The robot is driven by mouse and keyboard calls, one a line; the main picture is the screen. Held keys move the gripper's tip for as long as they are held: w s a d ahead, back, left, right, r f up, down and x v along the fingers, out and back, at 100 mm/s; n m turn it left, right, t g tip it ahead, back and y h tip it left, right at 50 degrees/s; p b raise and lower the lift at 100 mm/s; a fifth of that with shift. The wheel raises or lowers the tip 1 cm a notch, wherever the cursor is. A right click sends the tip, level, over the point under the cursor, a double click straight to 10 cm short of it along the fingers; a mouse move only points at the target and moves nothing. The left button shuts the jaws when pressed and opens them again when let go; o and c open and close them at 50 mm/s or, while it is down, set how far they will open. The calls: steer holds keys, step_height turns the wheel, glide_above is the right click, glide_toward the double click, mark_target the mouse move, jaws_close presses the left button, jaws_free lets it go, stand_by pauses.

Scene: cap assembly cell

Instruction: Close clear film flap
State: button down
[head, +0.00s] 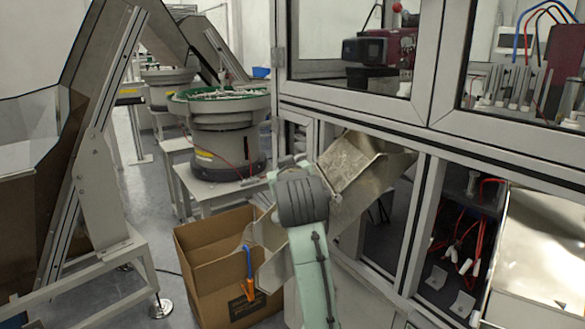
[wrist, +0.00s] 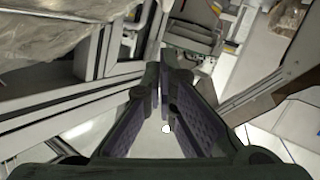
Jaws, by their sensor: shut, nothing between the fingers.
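A wrinkled, film-like sheet (head: 352,158) shows on the metal chute (head: 372,190) that sticks out of the machine's side. In the wrist view a similar wrinkled, shiny sheet (wrist: 60,28) lies at the upper left, beside metal frame bars. I cannot tell for sure which part is the flap or where its edge hangs. My gripper (wrist: 163,66) is shut and empty; its purple-padded fingers come together at the tips. It is apart from the sheet, to its right in the wrist view.
An open cardboard box (head: 205,262) stands on the floor left of my arm, with a blue and orange tool (head: 249,275) at its edge. A bowl feeder (head: 222,130) stands behind. The machine's frame post (head: 414,225) is close on the right. A hopper frame (head: 100,190) stands left.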

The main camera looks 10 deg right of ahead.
steer(key=shift+a+f+n+h+b, duration=0.2)
steer(key=shift+f+n+h+b, duration=0.15)
steer(key=shift+f, duration=0.55)
steer(key=shift+f, duration=0.1)
